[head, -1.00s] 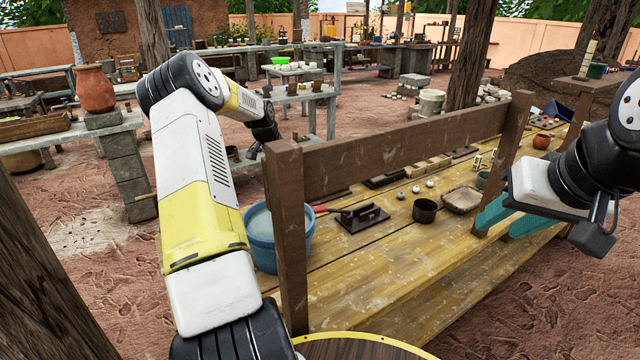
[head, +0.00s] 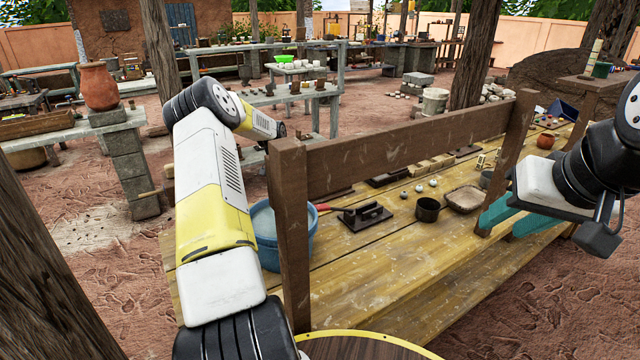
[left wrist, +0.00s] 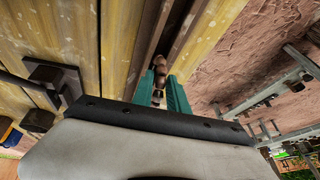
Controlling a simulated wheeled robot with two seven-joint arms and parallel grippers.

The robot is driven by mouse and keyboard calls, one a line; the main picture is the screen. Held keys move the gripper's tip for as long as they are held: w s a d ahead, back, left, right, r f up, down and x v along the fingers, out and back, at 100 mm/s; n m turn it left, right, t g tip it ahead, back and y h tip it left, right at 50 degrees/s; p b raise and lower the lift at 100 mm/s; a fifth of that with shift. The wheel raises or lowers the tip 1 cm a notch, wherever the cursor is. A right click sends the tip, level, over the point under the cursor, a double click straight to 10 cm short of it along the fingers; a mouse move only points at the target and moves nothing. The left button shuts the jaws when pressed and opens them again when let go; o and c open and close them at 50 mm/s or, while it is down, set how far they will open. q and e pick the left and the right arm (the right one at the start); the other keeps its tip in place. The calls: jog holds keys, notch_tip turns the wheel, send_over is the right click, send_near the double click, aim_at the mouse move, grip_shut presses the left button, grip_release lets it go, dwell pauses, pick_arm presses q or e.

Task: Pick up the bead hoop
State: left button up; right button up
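A short row of brown, rounded beads (left wrist: 160,66), which looks like part of the bead hoop, shows in the left wrist view between and just past the teal fingers of my left gripper (left wrist: 162,82). The rest of the hoop is hidden or too small to make out. I cannot tell whether the fingers touch the beads. In the head view my left gripper is out of sight, and I cannot pick out the hoop there. My right gripper (head: 514,216) is open and empty at the right, with its teal fingers apart near the bench's right post.
The wooden bench (head: 370,270) has a dark upright post (head: 289,235) and a rail (head: 400,145) close to my left arm.

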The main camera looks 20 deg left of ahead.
pick_arm(q)
grip_shut()
